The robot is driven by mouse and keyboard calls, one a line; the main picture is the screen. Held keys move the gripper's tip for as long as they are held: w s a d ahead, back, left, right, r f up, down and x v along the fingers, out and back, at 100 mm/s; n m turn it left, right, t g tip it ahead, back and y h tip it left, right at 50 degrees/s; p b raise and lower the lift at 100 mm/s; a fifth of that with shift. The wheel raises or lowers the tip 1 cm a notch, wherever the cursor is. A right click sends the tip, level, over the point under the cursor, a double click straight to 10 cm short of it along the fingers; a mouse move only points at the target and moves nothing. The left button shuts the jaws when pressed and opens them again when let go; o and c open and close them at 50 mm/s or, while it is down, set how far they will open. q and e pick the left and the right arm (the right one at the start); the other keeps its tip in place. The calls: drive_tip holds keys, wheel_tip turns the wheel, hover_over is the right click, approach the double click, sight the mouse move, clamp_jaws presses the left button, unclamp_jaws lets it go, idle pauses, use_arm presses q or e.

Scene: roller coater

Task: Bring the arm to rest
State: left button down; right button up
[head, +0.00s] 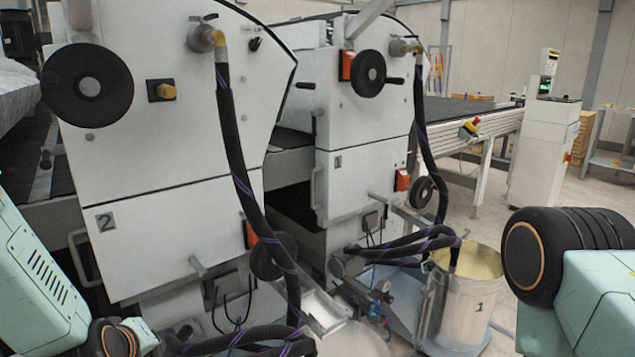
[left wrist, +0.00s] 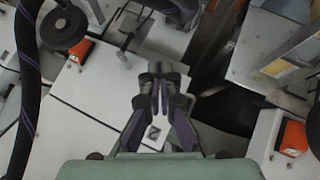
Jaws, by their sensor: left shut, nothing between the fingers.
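My left gripper (left wrist: 160,92) shows in the left wrist view with its dark fingers together and nothing between them. It is in front of the white machine panels (left wrist: 95,110). I cannot tell how far it is from them. In the head view, pale green parts of my left arm show at the lower left, but I cannot make out the gripper there. A black joint and green link of my right arm show at the right edge; the right gripper is out of view.
Two white coater units, the near one marked 2 (head: 160,230) and a farther one (head: 365,170), stand ahead. Black hoses (head: 235,150) hang down their fronts. A metal bucket marked 1 (head: 455,310) stands at the lower right. A conveyor (head: 465,110) and white cabinet (head: 545,150) lie behind.

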use_arm(q)
drive_tip(key=s+d+f+m+g, duration=0.2)
drive_tip(key=s+f, duration=0.4)
drive_tip(key=s, duration=0.4)
drive_tip(key=s+d+f+m+g+h, duration=0.1)
drive_tip(key=s+d+f+m+g, duration=0.2)
drive_tip(key=s+f, duration=0.3)
drive_tip(key=s+d+f+m+g+h, duration=0.1)
drive_tip(key=s+d+f+m+g, duration=0.2)
drive_tip(key=s+f, duration=0.4)
drive_tip(key=s+m+g, duration=0.1)
drive_tip(key=s, duration=0.8)
drive_tip(key=shift+s, duration=0.15)
drive_tip(key=shift+f, duration=0.1)
